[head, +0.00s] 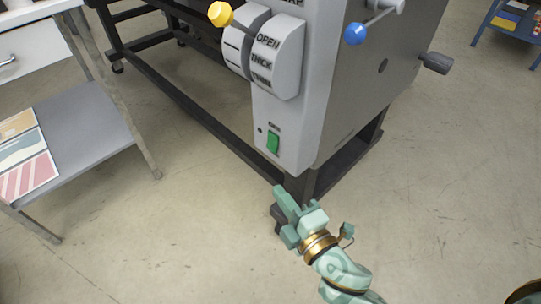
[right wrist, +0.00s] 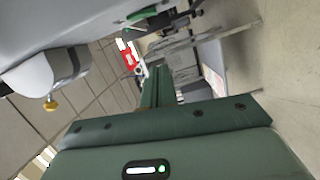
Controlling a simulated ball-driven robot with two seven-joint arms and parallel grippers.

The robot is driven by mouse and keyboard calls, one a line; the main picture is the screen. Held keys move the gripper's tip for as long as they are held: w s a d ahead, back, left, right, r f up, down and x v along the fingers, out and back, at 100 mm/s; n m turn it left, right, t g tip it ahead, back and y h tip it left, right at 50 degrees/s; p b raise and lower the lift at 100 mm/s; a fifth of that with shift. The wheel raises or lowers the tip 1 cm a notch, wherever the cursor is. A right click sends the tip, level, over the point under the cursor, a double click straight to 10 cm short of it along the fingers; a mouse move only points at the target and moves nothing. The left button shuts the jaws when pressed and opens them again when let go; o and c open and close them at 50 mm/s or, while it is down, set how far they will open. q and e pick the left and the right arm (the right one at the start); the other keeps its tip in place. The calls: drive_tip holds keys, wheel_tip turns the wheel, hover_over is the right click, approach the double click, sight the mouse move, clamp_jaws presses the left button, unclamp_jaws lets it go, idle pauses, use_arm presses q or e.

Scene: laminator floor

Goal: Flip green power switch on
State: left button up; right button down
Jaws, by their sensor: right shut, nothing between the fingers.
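The green power switch (head: 273,143) sits low on the light grey front panel of the laminator (head: 300,120), with a small label above it. I cannot tell its on or off position. My right gripper (head: 281,202) is shut and empty, below the switch and apart from it, near the foot of the machine's dark frame. In the right wrist view its closed green fingers (right wrist: 156,88) point away, with the grey panel (right wrist: 85,22) at the upper left. A green part (right wrist: 142,14) at the panel's edge there looks like the switch. My left gripper is not in view.
Above the switch are a thickness dial (head: 278,55), a yellow knob (head: 220,13) and a blue knob (head: 356,33). A grey shelf (head: 85,125) with printed sheets stands at the left. A blue cart (head: 510,25) is at the far right. The floor around my gripper is clear.

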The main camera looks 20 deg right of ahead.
sight(272, 142)
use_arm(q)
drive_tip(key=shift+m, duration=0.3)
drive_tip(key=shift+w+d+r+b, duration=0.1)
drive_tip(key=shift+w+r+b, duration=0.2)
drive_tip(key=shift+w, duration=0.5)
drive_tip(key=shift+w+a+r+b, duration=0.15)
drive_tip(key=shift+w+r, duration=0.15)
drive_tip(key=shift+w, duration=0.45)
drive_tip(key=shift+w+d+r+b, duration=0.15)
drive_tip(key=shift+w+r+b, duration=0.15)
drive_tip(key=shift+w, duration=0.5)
use_arm(e)
drive_tip(key=shift+w+d+f, duration=0.15)
drive_tip(key=shift+w+d, duration=0.3)
drive_tip(key=shift+w, duration=1.45)
drive_tip(key=shift+w+d+f, duration=0.15)
drive_tip(key=shift+w+d, duration=0.3)
drive_tip(key=shift+w, duration=1.4)
drive_tip(key=shift+w+d+f, duration=0.15)
drive_tip(key=shift+w+d, duration=0.3)
drive_tip(key=shift+w, duration=1.45)
drive_tip(key=shift+d, duration=0.1)
drive_tip(key=shift+w+d+f+n, duration=0.15)
drive_tip(key=shift+d+n, duration=0.15)
drive_tip(key=shift+n, duration=0.2)
